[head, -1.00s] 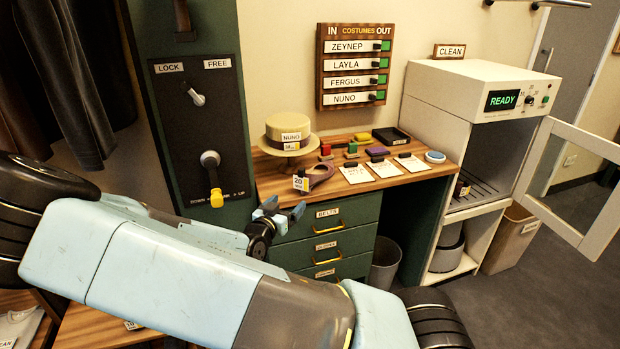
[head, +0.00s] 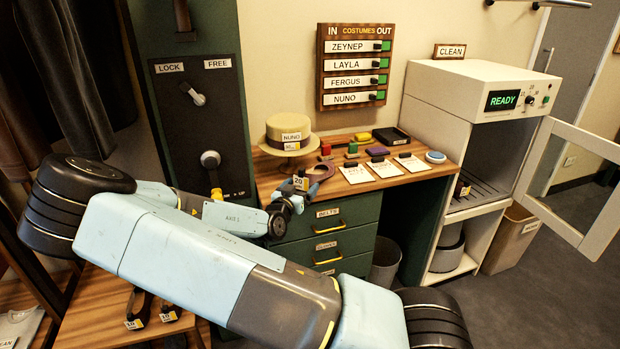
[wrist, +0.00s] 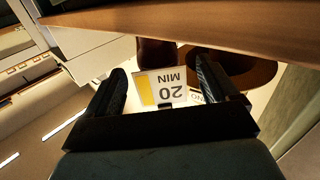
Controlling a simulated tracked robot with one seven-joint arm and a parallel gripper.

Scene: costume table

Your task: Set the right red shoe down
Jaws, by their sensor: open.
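In the wrist view, the open fingers of my gripper (wrist: 165,90) stand either side of the upside-down tag (wrist: 160,88). I cannot tell whether they touch it.
A straw hat (head: 288,134) tagged NUNO stands behind the tag. White cards (head: 388,167), small blocks and a black tray (head: 391,136) occupy the counter (head: 290,163). Drawers (head: 330,247) lie below my gripper. The white cabinet's door (head: 585,185) hangs open at right.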

